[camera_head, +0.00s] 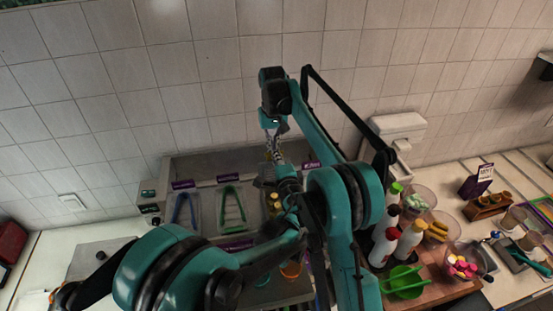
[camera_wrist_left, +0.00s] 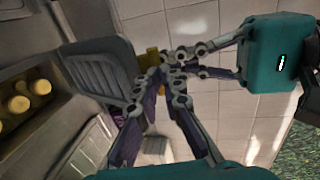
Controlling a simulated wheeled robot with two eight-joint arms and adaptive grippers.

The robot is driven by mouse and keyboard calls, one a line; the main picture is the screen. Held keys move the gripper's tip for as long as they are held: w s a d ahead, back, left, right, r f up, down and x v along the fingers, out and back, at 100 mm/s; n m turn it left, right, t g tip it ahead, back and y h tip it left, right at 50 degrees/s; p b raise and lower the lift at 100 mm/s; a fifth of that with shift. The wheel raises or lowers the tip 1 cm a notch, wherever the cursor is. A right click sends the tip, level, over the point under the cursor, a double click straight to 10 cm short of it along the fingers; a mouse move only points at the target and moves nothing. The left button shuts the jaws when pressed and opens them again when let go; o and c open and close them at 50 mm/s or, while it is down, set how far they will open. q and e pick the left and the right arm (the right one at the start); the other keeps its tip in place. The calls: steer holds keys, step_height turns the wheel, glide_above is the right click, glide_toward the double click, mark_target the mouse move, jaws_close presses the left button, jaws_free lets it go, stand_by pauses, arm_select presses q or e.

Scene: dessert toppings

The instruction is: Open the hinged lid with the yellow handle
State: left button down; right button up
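A grey ribbed panel (camera_wrist_left: 100,78), which looks like the lid, stands tilted in the left wrist view. Yellow parts, apparently its handle (camera_wrist_left: 152,56), show at its right edge, partly behind the gripper links. My left gripper (camera_wrist_left: 158,95) reaches up to this edge, with purple finger pads beside the panel. My right gripper (camera_wrist_left: 175,64) comes in from the right and meets the same spot, its links crossing the left one's. In the head view the joined grippers (camera_head: 276,150) are small and the lid is hidden behind my arms. Whether either grips the handle is unclear.
Yellow-topped jars (camera_wrist_left: 28,97) stand in a recess beside the panel. Blue tongs (camera_head: 184,209) and green tongs (camera_head: 231,209) lie in trays left of my arms. Bottles (camera_head: 408,240) and a green bowl (camera_head: 403,282) stand close to the right. A tiled wall (camera_head: 190,65) is behind.

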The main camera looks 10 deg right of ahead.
steer(key=o, duration=0.7)
steer(key=shift+s, duration=0.15)
steer(key=o, duration=0.6)
arm_select(q)
steer(key=shift+w, duration=0.45)
arm_select(e)
steer(key=shift+r, duration=0.1)
